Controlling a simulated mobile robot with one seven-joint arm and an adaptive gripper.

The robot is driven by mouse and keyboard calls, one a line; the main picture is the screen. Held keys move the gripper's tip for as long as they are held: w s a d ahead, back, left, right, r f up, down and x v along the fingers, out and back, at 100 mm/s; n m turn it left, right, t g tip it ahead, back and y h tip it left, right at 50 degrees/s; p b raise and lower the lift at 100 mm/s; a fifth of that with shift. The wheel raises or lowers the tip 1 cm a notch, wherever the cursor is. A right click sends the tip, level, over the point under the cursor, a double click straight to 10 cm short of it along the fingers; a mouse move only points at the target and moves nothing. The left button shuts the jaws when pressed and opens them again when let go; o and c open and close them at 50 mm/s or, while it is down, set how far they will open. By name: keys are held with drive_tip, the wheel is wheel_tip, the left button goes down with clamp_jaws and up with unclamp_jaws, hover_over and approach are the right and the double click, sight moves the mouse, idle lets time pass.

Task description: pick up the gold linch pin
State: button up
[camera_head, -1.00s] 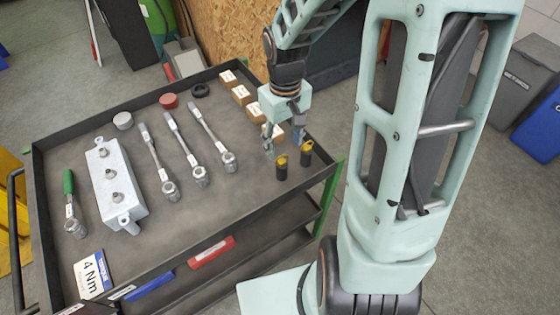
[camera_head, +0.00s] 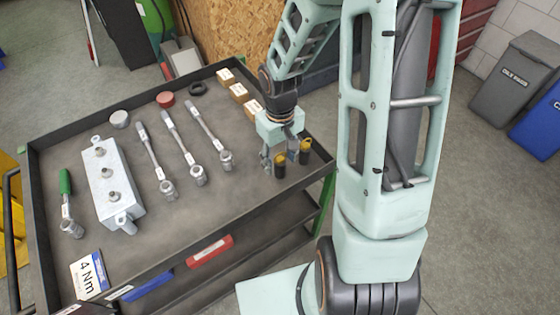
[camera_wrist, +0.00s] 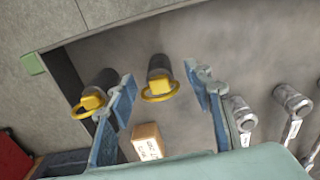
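Two short dark cylindrical pieces with yellow-gold ringed tops stand near the right corner of the cart top. They look alike, and which one the task means by the gold linch pin I cannot tell. The left piece (camera_head: 280,168) shows in the wrist view (camera_wrist: 158,82) between my open fingers, apart from both. The right piece (camera_head: 305,152) lies outside the left finger in the wrist view (camera_wrist: 91,102), partly hidden by it. My gripper (camera_head: 279,157) is open and empty, its fingers pointing down around the left piece; the fingers show in the wrist view (camera_wrist: 160,74).
The black cart top (camera_head: 215,210) has raised rims. Several ratchet wrenches (camera_head: 190,152) lie left of the gripper. Labelled cardboard boxes (camera_head: 238,92) line the back right edge; one (camera_wrist: 147,141) is close to my gripper. A grey block (camera_head: 112,185) stands farther left.

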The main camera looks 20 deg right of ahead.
drive_tip(key=c, duration=0.9)
wheel_tip(320, 180, up, 10)
drive_tip(key=shift+p, duration=0.65)
drive_tip(key=shift+c, duration=0.2)
drive_tip(key=o, duration=0.4)
drive_tip(key=shift+c, duration=0.2)
drive_tip(key=c, duration=0.4)
drive_tip(key=shift+o, duration=0.2)
drive_tip(key=shift+a, duration=0.1)
